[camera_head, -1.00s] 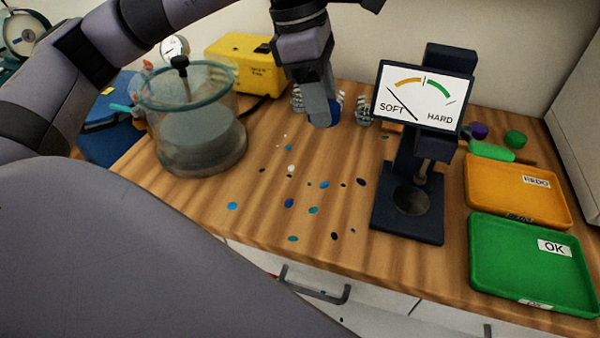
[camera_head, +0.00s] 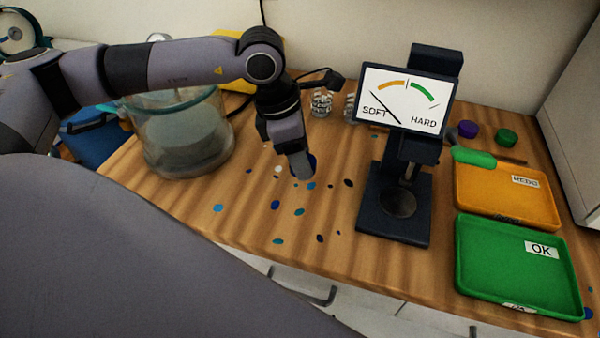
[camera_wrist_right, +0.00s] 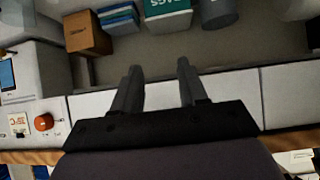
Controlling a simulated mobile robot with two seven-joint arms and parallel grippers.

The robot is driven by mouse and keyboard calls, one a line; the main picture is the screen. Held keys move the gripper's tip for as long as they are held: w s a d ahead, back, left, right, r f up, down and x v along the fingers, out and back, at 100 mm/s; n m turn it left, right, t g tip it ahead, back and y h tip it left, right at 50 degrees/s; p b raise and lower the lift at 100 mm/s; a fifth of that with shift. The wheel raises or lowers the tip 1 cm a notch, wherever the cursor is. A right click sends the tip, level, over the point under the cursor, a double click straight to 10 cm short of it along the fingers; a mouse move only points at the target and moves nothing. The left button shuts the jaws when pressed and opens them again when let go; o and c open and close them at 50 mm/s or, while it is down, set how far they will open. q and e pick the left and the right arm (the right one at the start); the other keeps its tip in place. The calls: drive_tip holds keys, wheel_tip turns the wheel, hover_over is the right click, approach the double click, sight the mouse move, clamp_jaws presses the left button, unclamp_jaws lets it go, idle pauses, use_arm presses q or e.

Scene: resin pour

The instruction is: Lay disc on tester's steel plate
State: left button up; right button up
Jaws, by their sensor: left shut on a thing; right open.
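A dark blue disc (camera_head: 312,162) shows in the head view at the fingertips of my left gripper (camera_head: 301,174), mostly hidden behind them. The left gripper is shut on it above the middle of the bench. The tester (camera_head: 405,105) stands to the right of the gripper, its dial needle on the SOFT side. Its round steel plate (camera_head: 398,203) lies on the dark base below the probe and looks bare. The gripper is apart from the tester. My right gripper (camera_wrist_right: 160,80) is open and empty in the right wrist view, away from the bench top.
Several coloured spots (camera_head: 276,205) mark the wooden bench (camera_head: 340,215). A glass vessel (camera_head: 185,140) stands at left. An orange tray (camera_head: 505,200) and a green OK tray (camera_head: 510,265) lie right of the tester. Purple (camera_head: 468,129) and green (camera_head: 506,137) round items sit behind.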

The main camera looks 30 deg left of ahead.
sight(300, 190)
use_arm(q)
wheel_tip(300, 190, down, 6)
drive_tip(key=shift+r, duration=0.15)
idle(0.3)
drive_tip(key=shift+f, duration=0.2)
drive_tip(key=o, duration=1)
drive_tip(key=shift+r, duration=0.15)
